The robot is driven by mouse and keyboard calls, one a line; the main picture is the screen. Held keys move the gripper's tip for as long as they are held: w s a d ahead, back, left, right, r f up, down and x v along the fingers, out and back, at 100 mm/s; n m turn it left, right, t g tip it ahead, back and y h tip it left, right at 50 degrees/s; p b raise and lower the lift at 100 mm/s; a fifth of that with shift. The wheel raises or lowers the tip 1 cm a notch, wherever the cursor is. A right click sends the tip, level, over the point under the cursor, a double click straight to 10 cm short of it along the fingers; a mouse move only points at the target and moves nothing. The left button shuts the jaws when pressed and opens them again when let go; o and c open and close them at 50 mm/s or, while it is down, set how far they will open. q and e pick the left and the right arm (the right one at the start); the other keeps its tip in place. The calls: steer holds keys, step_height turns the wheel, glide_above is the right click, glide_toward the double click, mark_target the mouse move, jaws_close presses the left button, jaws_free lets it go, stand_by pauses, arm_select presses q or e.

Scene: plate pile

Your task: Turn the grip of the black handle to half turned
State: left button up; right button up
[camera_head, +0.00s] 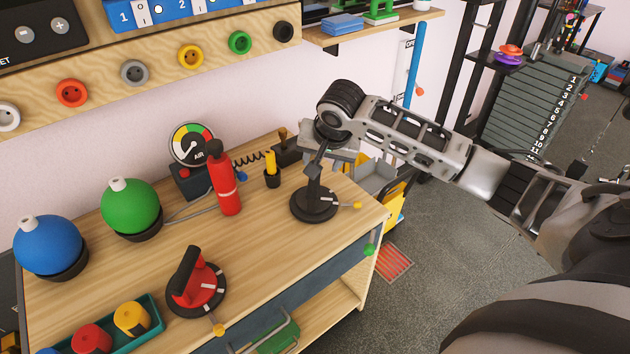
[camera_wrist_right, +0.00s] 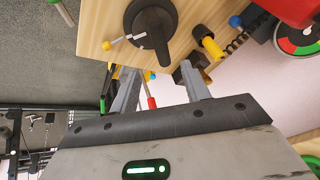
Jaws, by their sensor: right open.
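The black handle (camera_head: 312,203) stands near the right end of the wooden bench, a round black base with a raised black grip. It also shows in the right wrist view (camera_wrist_right: 152,24). A white mark on it lies towards the yellow-tipped marker (camera_head: 356,205) beside the base; this marker also shows in the wrist view (camera_wrist_right: 107,45). My right gripper (camera_wrist_right: 160,78) is open, its two grey fingers apart with nothing held between them, pointing towards the handle. My left gripper is out of view.
A yellow-topped peg (camera_head: 271,169), red bottle (camera_head: 226,180), air gauge (camera_head: 191,145), and green (camera_head: 130,206) and blue (camera_head: 48,245) balls stand farther left. A teal tray (camera_head: 150,327) holds knobs.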

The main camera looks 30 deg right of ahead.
mark_target(315, 181)
steer(key=b+x, duration=0.1)
steer(key=x, duration=0.9)
steer(key=shift+w+f+b, duration=0.15)
steer(key=shift+f+b, duration=0.2)
steer(key=shift+b, duration=0.05)
steer(key=c, duration=1)
